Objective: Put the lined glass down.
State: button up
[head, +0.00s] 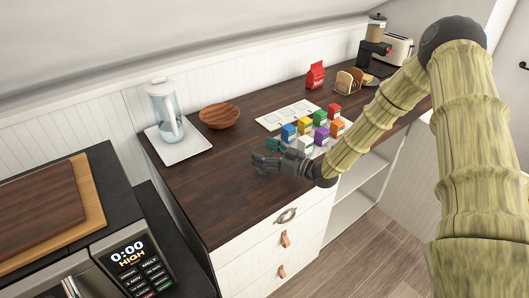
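My gripper (265,154) reaches in from the right over the dark wooden counter (205,190), near its front edge and beside several small coloured boxes. Its dark fingers point left. They look small here, and I cannot tell whether they are apart or closed on something clear. I cannot make out a lined glass in this view. The clear glass vessel I do see is a pitcher or kettle (164,108) with a pale handle, upright on a white tray (182,153) at the counter's left.
A wooden bowl (219,116) stands behind my gripper. Coloured boxes (304,126), a white card (288,113), a red bag (315,75), a bread rack (350,83), a coffee machine (374,42) and a toaster (397,49) lie rightward. A microwave (125,262) is front left. The counter's front left is clear.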

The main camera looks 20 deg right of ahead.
jog(key=shift+r, duration=0.2)
jog(key=shift+s+d+f, duration=0.15)
jog(key=shift+d, duration=0.05)
jog(key=b+v, duration=0.3)
jog(key=v, duration=0.8)
jog(key=shift+s+d, duration=0.2)
